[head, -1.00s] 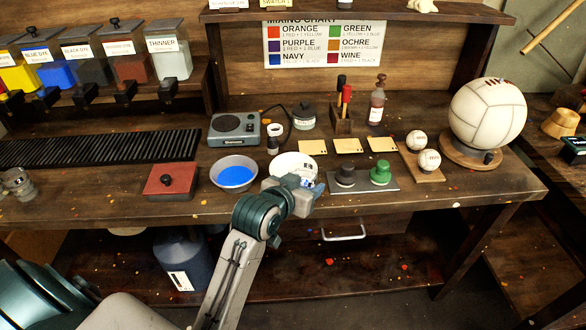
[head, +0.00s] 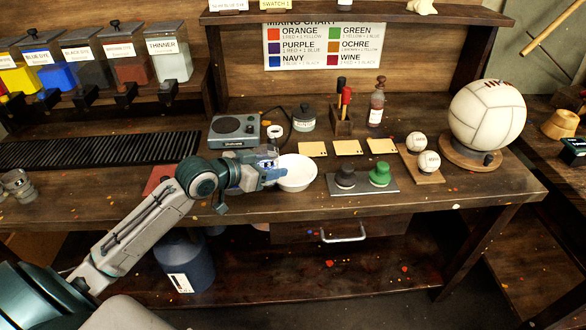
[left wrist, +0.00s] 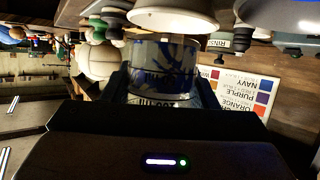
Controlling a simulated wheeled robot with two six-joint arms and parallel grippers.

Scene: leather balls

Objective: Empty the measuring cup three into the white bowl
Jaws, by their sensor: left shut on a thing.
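My left gripper (head: 268,172) is shut on a clear measuring cup (head: 266,163), just left of the white bowl (head: 297,173) on the bench. In the left wrist view the cup (left wrist: 163,68) has blue smears on its wall and printed markings. The white bowl shows close to it in that view (left wrist: 172,12). The wrist camera is strongly rolled, and I cannot tell how much liquid is in the cup. The bowl's inside looks white in the head view. My right gripper is not in view.
A grey plate (head: 362,183) with a black and a green knobbed piece lies right of the bowl. A scale (head: 234,131), a lidded pot (head: 303,118) and yellow cards (head: 347,147) stand behind.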

